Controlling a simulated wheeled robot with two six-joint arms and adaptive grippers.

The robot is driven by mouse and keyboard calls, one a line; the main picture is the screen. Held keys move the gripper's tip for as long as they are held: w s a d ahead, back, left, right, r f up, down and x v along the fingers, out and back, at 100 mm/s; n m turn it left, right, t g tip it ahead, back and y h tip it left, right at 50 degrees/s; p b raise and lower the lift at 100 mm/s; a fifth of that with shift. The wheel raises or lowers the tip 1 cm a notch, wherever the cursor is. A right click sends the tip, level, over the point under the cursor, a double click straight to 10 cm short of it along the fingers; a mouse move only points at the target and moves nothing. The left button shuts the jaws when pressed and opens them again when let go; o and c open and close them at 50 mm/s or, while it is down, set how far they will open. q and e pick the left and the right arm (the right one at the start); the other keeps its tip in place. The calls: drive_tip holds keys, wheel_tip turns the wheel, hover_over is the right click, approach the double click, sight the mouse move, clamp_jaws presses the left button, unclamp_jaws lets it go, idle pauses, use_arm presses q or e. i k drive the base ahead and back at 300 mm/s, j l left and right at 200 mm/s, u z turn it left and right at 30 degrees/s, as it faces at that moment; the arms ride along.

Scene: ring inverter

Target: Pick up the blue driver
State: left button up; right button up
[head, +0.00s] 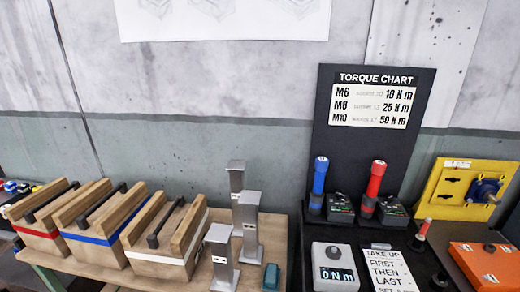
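The blue driver (319,183) stands upright on a dark stand at right of centre, below the torque chart. It has a blue grip on top and a dark lower part. A dark device with a small screen (340,207) stands just right of it. A similar red driver (374,184) stands upright further right. Neither of my grippers is in the head view. Nothing is holding the blue driver.
Wooden boxes with red, blue and white bands (165,240) stand on the left bench. Grey metal posts (248,224) stand left of the drivers. The torque chart board (369,128) rises behind. A display unit (335,268) sits in front; a yellow panel (447,190) is at right.

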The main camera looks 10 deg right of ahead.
sight(321, 164)
drive_tip(key=l+z, duration=0.2)
drive_tip(key=z, duration=0.3)
drive_tip(key=l+z, duration=0.2)
drive_tip(key=z, duration=0.25)
drive_tip(key=l+z, duration=0.2)
drive_tip(key=z, duration=0.3)
drive_tip(key=i, duration=0.05)
